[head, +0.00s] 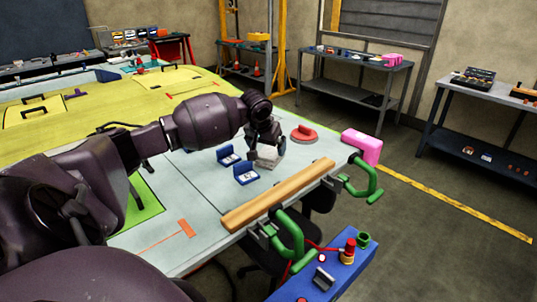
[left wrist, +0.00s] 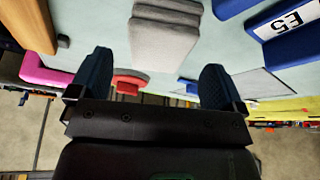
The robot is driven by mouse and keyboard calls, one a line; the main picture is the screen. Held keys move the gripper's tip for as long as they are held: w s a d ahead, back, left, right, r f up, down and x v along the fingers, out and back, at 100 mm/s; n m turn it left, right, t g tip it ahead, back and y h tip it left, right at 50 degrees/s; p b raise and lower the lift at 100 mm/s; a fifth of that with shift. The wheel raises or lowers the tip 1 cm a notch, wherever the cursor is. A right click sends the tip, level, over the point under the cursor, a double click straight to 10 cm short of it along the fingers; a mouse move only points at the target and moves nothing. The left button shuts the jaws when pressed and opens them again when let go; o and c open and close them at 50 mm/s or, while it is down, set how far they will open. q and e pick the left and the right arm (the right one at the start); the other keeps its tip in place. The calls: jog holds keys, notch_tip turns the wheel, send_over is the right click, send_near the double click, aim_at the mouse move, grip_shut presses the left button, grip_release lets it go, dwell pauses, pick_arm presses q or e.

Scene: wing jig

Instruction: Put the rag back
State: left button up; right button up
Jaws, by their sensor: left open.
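The rag, a folded stack of grey cloth (head: 267,158), lies on the pale wing surface (head: 185,195), partly hidden under my left gripper (head: 265,143) in the head view. In the left wrist view the grey rag (left wrist: 166,32) is at the top middle, in line with the space between the two dark fingers (left wrist: 155,78). The fingers are apart with nothing between them. Whether they touch the rag cannot be told. My right gripper is not in view.
Two blue blocks with white labels (head: 245,174) sit left of the rag. A red round object (head: 303,133) and a pink block (head: 363,147) are to its right. A wooden beam (head: 280,195) with green clamps (head: 362,183) lines the near edge. A blue panel (head: 330,270) stands below.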

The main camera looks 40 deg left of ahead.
pick_arm(q)
jog(key=a+v, duration=0.1)
jog(key=v, duration=0.6)
jog(key=shift+d+r+b, duration=0.25)
jog(key=shift+d+b, duration=0.1)
jog(key=shift+d, duration=0.2)
